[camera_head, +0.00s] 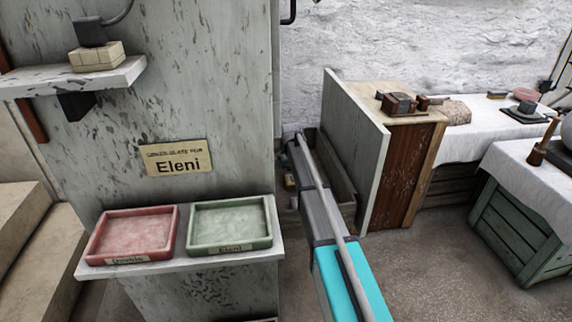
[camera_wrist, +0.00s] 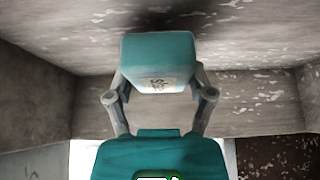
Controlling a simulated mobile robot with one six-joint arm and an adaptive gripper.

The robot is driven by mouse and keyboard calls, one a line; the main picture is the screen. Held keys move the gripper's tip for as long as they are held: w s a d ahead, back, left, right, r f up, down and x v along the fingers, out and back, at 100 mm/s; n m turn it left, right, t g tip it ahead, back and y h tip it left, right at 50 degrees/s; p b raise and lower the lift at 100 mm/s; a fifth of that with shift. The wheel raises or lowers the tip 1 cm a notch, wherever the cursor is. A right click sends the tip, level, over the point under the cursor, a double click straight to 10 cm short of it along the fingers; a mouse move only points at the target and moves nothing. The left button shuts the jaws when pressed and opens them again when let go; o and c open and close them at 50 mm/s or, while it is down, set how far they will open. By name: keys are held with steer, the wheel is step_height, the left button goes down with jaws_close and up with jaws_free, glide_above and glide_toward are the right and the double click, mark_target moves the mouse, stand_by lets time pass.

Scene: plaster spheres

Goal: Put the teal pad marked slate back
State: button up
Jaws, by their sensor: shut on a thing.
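The teal pad (camera_wrist: 158,58) is in my gripper (camera_wrist: 160,82) in the wrist view, with one finger on each side of it. Its near face bears dark lettering, only partly legible. The pad is close to a pale, flaking surface above it, with a dark shadow there; I cannot tell whether they touch. In the head view my arm reaches into the gap between the grey pillar and the wooden cabinet, and I cannot make out the pad there.
A red tray (camera_head: 132,258) and a green tray labelled Eleni (camera_head: 231,248) sit on the pillar's shelf. A sign (camera_head: 177,158) above them also reads Eleni. The wooden cabinet (camera_head: 402,178) and white-draped tables (camera_head: 535,190) stand to the right. Floor (camera_head: 455,275) before them is clear.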

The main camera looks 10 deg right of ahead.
steer(key=shift+f+b, duration=0.55)
steer(key=shift+f, duration=0.35)
steer(key=shift+f, duration=0.15)
steer(key=o, duration=1.2)
steer(key=shift+r, duration=0.3)
steer(key=p+v, duration=1)
steer(key=v, duration=0.1)
steer(key=shift+s+r, duration=0.25)
steer(key=shift+r, duration=0.1)
